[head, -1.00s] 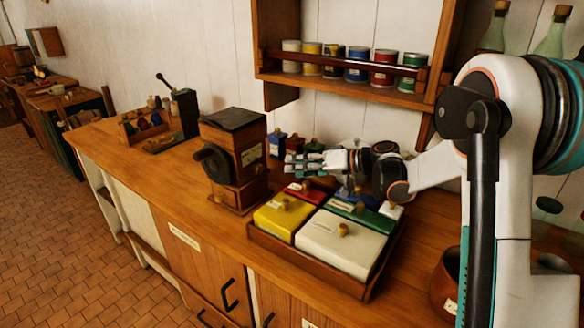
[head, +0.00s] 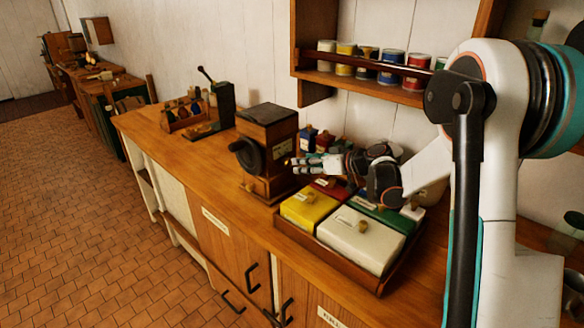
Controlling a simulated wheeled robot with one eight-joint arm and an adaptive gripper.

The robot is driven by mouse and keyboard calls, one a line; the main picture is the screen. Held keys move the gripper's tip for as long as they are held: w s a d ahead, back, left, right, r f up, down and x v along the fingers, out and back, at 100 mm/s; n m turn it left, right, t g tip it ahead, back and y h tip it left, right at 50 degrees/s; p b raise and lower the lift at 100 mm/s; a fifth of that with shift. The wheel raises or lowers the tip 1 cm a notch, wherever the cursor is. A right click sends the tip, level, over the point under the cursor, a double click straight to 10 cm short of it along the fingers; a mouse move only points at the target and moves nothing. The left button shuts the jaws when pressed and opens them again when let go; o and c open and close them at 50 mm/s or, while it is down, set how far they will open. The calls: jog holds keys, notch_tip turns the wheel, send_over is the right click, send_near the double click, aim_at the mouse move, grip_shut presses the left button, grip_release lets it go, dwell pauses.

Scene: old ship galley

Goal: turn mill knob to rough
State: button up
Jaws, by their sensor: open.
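The mill (head: 267,140) is a dark wooden box with a black top, standing on the counter. A round black crank or wheel (head: 246,155) is on its left front face. A pale label is on its right face, and a small brass-coloured spot, perhaps the knob, shows below it close to my fingertips. Which part is the task's knob, and its setting, cannot be read. My gripper (head: 299,166) reaches in from the right, its fingers pointing left at the mill's right face. It is open and holds nothing that I can see. Whether it touches the mill is unclear.
A wooden tray (head: 372,286) with yellow, white, red and green lidded boxes sits below my gripper. Small blue and red containers (head: 308,139) stand behind it. A shelf (head: 377,88) of coloured tins hangs above.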

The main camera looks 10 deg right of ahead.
aim_at(290, 164)
jog(key=b+x, duration=0.1)
jog(key=x, duration=0.5)
